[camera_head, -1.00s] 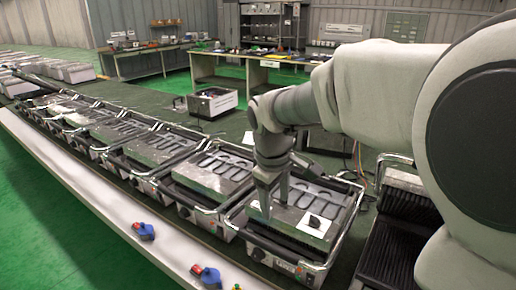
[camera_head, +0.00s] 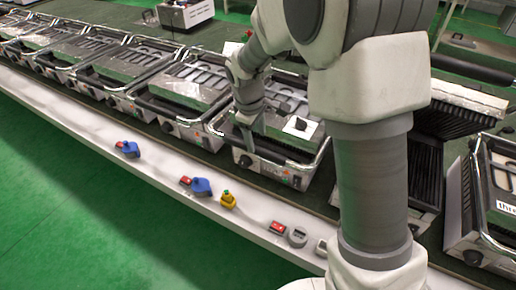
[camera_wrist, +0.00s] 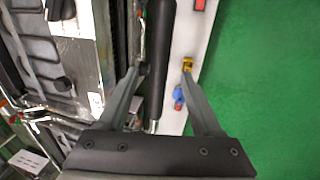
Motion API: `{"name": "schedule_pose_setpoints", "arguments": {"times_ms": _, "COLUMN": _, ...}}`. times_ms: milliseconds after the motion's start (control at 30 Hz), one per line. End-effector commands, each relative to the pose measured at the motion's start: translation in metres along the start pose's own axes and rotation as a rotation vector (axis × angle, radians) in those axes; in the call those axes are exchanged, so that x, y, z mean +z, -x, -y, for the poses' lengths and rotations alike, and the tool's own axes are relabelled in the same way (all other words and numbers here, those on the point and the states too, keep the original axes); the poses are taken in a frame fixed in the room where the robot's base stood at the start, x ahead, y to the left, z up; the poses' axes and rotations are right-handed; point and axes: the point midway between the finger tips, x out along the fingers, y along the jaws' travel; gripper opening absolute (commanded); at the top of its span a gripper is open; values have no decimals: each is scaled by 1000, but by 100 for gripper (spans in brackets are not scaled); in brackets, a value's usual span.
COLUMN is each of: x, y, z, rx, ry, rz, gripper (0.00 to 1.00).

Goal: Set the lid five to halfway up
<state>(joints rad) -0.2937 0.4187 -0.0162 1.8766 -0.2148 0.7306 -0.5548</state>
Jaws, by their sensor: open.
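A row of press-like units with metal lids stands on the long bench. The unit at my gripper has a shut lid (camera_head: 292,126) with a white label and black knob. I cannot read which lid is five. A dark-gripped handle bar (camera_head: 275,156) runs along that unit's front. My gripper (camera_head: 254,136) is open and points down at the front left part of this unit. In the wrist view, the bar (camera_wrist: 160,55) lies between the two spread fingers of my gripper (camera_wrist: 164,68). I cannot tell whether either finger touches it.
A unit with a raised lid (camera_head: 459,112) and ribbed plates stands to the right, partly behind my arm. Blue valves (camera_head: 201,187) and a yellow one (camera_head: 228,199) lie on the white front ledge (camera_head: 160,178). The green floor before the ledge is clear.

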Motion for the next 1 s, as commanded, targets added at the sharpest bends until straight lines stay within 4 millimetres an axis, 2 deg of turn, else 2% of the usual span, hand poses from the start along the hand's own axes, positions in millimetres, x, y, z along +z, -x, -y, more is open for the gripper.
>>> {"name": "schedule_pose_setpoints", "arguments": {"times_ms": 33, "x": 0, "y": -12, "z": 0, "rx": -2, "ry": 0, "rz": 3, "gripper": 67}}
{"name": "schedule_pose_setpoints", "arguments": {"times_ms": 100, "x": 0, "y": -24, "z": 0, "rx": -1, "ry": 0, "rz": 2, "gripper": 67}}
{"name": "schedule_pose_setpoints", "arguments": {"times_ms": 300, "x": 0, "y": -47, "z": 0, "rx": -1, "ry": 0, "rz": 1, "gripper": 67}}
{"name": "schedule_pose_setpoints", "arguments": {"times_ms": 700, "x": 0, "y": -53, "z": 0, "rx": 1, "ry": -1, "rz": -1, "gripper": 65}}
{"name": "schedule_pose_setpoints", "arguments": {"times_ms": 1000, "x": 0, "y": -52, "z": 0, "rx": 0, "ry": -1, "rz": -1, "gripper": 11}}
